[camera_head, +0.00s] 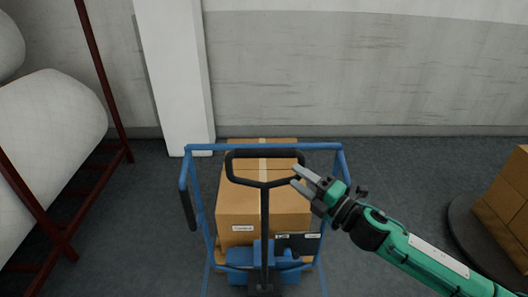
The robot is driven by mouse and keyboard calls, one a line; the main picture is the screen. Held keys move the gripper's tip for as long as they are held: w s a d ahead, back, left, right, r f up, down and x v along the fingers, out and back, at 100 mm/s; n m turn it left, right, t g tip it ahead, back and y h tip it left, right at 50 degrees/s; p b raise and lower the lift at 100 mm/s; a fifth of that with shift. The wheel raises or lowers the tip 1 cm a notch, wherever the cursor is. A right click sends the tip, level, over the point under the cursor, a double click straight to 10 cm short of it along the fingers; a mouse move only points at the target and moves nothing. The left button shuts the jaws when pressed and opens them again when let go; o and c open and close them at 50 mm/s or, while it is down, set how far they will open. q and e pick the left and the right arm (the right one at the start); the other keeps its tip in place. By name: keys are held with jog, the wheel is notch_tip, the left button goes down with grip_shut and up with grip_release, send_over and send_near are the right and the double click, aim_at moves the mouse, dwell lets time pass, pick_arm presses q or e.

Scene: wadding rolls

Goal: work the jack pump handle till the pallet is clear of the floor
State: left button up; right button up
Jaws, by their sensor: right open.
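The jack's pump handle (264,210) is a black bar with a loop grip (265,154) at its top, standing upright in the middle of the head view. My right gripper (296,178) is open, its fingertips close to the right side of the loop grip; whether they touch it I cannot tell. The blue jack body (240,275) sits low behind the handle. A cardboard box (238,205) is stacked behind it. The pallet is mostly hidden, and its gap to the floor cannot be seen. My left gripper is out of view.
A blue tubular frame (215,147) surrounds the handle on both sides and behind. White wadding rolls (50,130) rest on a dark red rack (98,70) at left. A white column (172,75) stands at the wall. More boxes (505,205) sit at right on a dark round base (462,232).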

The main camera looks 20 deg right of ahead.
aim_at(270, 157)
jog(key=p+x, duration=0.4)
jog(key=x, duration=0.7)
jog(key=shift+w+a+r, duration=0.1)
jog(key=shift+w, duration=0.25)
jog(key=shift+w+a, duration=0.3)
jog(key=shift+w, duration=0.1)
grip_shut()
